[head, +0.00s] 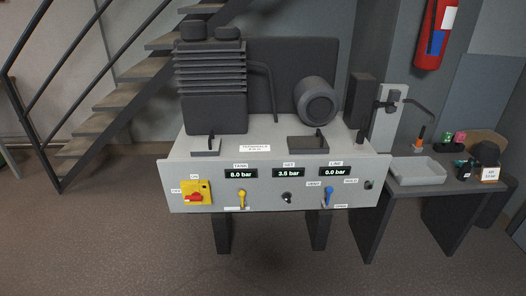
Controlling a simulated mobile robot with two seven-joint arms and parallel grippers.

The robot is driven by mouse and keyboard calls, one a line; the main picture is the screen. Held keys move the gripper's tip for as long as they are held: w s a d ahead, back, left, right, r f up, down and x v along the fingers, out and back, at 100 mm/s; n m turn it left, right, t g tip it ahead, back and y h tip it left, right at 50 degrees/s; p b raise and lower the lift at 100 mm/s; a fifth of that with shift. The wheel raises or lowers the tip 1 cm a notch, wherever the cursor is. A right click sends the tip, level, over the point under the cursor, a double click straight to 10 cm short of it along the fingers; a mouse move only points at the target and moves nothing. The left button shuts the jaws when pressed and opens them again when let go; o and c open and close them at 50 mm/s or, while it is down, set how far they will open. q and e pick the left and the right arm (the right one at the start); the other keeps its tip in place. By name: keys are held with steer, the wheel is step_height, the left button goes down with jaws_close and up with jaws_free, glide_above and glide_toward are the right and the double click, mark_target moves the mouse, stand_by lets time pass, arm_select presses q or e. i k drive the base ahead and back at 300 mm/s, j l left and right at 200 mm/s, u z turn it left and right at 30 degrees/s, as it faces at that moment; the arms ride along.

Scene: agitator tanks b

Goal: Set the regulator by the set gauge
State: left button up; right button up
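A light grey compressor panel (260,200) stands in the middle of the head view. Its set gauge (288,173), labelled SET, appears to read 3.5 bar. A small dark knob (287,199) sits directly below that gauge and looks like the regulator. The tank gauge (241,174) at left reads 8.0 bar. The line gauge (335,172) at right reads 6.0 bar. A yellow lever (242,198) is below the tank gauge and a blue lever (328,195) below the line gauge; both handles point roughly upright. Neither of my grippers is in view.
A red rotary switch (194,198) on a yellow plate is at the panel's left. A small dark fitting (369,186) is at its right end. A dark side table (440,178) holds a grey tray (419,168) and small items. Stairs rise behind left. The floor in front is clear.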

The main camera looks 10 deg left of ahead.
mark_target(287, 196)
steer(key=z, duration=1.25)
steer(key=u, duration=0.35)
steer(key=i+l+u, duration=0.1)
steer(key=u, duration=0.4)
steer(key=i+l+u, duration=0.15)
steer(key=u, duration=0.3)
steer(key=i+l+u, duration=0.1)
steer(key=u, duration=0.4)
steer(key=i+l+u, duration=0.1)
steer(key=l+u, duration=0.15)
steer(key=l, duration=0.3)
steer(key=l+u, duration=0.25)
steer(key=l, duration=0.3)
steer(key=i+l, duration=0.5)
steer(key=l, duration=0.15)
steer(key=i+l, duration=0.55)
